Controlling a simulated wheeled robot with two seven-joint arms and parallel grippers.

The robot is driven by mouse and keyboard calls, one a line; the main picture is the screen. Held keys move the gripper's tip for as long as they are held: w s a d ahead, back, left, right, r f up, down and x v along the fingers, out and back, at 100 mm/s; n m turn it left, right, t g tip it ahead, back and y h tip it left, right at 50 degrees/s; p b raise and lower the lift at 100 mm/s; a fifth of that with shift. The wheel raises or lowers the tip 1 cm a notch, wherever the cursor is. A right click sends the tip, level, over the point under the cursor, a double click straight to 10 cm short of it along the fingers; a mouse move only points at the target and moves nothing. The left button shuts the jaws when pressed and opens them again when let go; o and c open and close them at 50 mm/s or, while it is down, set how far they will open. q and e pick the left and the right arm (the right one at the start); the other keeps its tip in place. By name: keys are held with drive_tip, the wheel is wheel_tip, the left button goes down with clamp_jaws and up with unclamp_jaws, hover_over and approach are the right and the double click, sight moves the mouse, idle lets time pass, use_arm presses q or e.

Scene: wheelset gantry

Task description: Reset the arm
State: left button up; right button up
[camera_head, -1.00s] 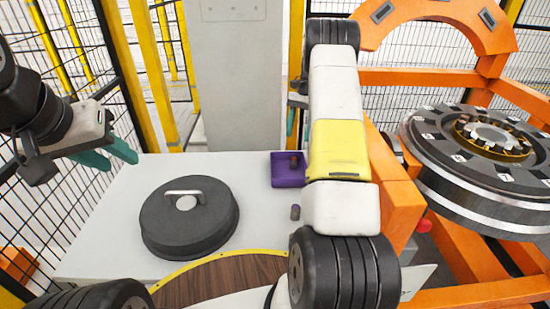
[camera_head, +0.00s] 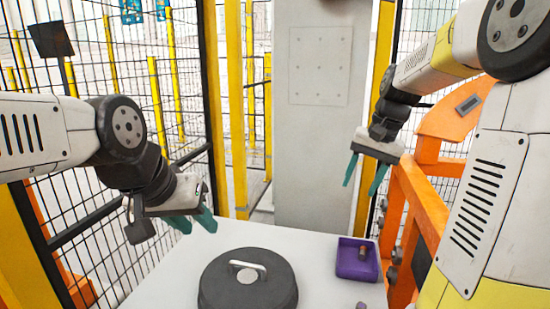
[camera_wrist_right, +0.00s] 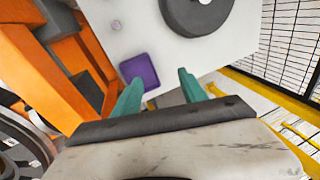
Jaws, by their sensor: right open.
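My left gripper (camera_head: 196,222) is in the air at the left in the head view, above the table's left far part. Its two teal fingers stand apart with nothing between them. My right gripper (camera_head: 360,188) hangs in the air at the upper right, in front of the grey column. Its teal fingers are apart and empty, pointing down. In the right wrist view the open right gripper (camera_wrist_right: 158,92) shows the table beyond its fingers. No object is in either gripper.
The white table (camera_head: 190,275) carries a black round disc with a handle (camera_head: 248,290) and a purple tray (camera_head: 352,271) holding a small brown part (camera_head: 363,252). An orange frame (camera_head: 415,190) stands at the right. A grey column (camera_head: 318,150) and mesh fence stand behind.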

drive_tip(key=s+a+n+t, duration=0.2)
drive_tip(key=s+a, duration=0.1)
drive_tip(key=s, duration=0.6)
drive_tip(key=s+a+n+t, duration=0.2)
drive_tip(key=s+a, duration=0.2)
drive_tip(key=s, duration=0.5)
drive_tip(key=shift+r+n, duration=0.2)
drive_tip(key=shift+n, duration=0.2)
